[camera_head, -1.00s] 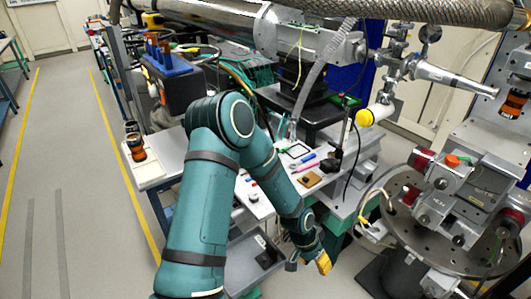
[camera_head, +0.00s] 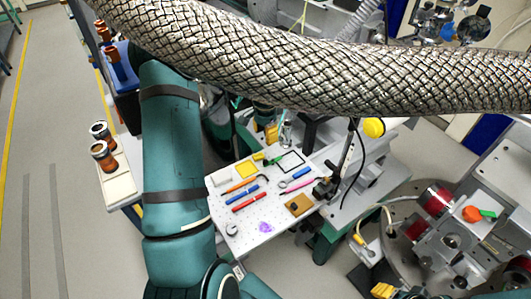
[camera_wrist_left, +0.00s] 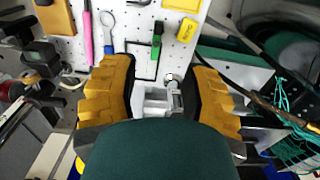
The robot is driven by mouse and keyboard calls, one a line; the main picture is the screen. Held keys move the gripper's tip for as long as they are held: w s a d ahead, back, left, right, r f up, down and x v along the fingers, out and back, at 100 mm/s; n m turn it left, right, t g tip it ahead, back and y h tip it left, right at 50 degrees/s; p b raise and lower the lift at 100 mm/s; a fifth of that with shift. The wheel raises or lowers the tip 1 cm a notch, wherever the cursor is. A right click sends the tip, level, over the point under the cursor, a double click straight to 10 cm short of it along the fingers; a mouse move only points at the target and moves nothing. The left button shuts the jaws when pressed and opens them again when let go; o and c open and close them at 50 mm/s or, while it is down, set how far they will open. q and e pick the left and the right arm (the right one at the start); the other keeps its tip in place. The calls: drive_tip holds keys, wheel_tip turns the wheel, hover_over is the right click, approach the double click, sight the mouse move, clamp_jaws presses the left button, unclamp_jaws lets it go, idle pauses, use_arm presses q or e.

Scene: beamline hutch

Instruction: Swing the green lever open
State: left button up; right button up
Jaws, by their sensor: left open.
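A small green lever-like piece (camera_wrist_left: 156,40) lies on the white perforated board, just beyond my left gripper (camera_wrist_left: 160,98) in the left wrist view. In the head view this green piece (camera_head: 275,160) is beside a black square outline. The left gripper's yellow fingers are spread wide and empty, with a grey metal bracket (camera_wrist_left: 152,97) in the gap. I cannot tell whether they touch it. In the head view the left gripper (camera_head: 269,133) is partly hidden below the braided hose. Another green piece (camera_head: 488,214) sits beside an orange cap at the right. Yellow fingertips (camera_head: 382,290), seemingly my right gripper's, show at the bottom edge.
A thick braided metal hose (camera_head: 330,65) crosses the head view above the board. Open floor is at the left.

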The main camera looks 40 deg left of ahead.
sight(266, 160)
use_arm(q)
wheel_tip(266, 160, down, 14)
drive_tip(key=shift+s+d+r, duration=0.1)
drive_tip(key=shift+d+r, duration=0.05)
drive_tip(key=shift+r, duration=0.1)
idle(0.3)
clamp_jaws()
